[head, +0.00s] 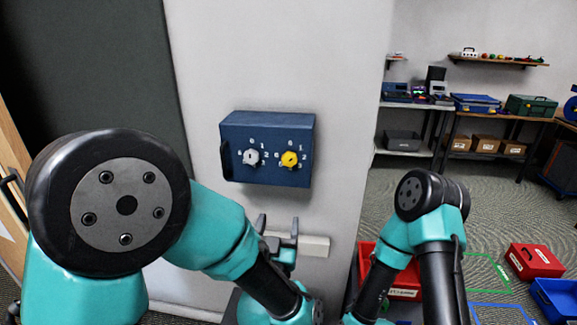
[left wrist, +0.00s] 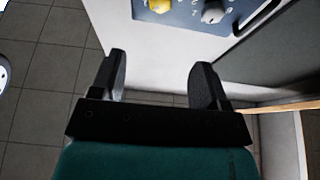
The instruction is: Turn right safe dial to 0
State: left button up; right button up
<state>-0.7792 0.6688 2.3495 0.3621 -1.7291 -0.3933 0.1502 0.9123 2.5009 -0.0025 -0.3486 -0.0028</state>
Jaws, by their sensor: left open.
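The blue safe (head: 238,135) is mounted on the white wall panel, with a black handle at its left side. Its right dial (head: 290,159) is yellow and its left dial (head: 251,157) is grey-white. Both have white numbers around them, too small to read the settings surely. In the left wrist view the yellow dial (left wrist: 160,5) and the grey dial (left wrist: 213,12) show at the top edge. My left gripper (head: 278,225) is below the safe, open and empty, apart from both dials; its fingers also show in the left wrist view (left wrist: 161,80). My right gripper is not visible.
A light ledge or bar (head: 314,246) is on the wall behind my left gripper. Red bins (head: 535,261) and a blue bin (head: 556,298) stand on the floor at right. Shelves with boxes are farther back. The wall between gripper and safe is clear.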

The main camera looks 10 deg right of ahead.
aim_at(289, 163)
pick_arm(q)
jog(key=shift+w, duration=0.1)
jog(key=x, duration=1.7)
jog(key=shift+w, duration=0.1)
jog(key=c, duration=0.9)
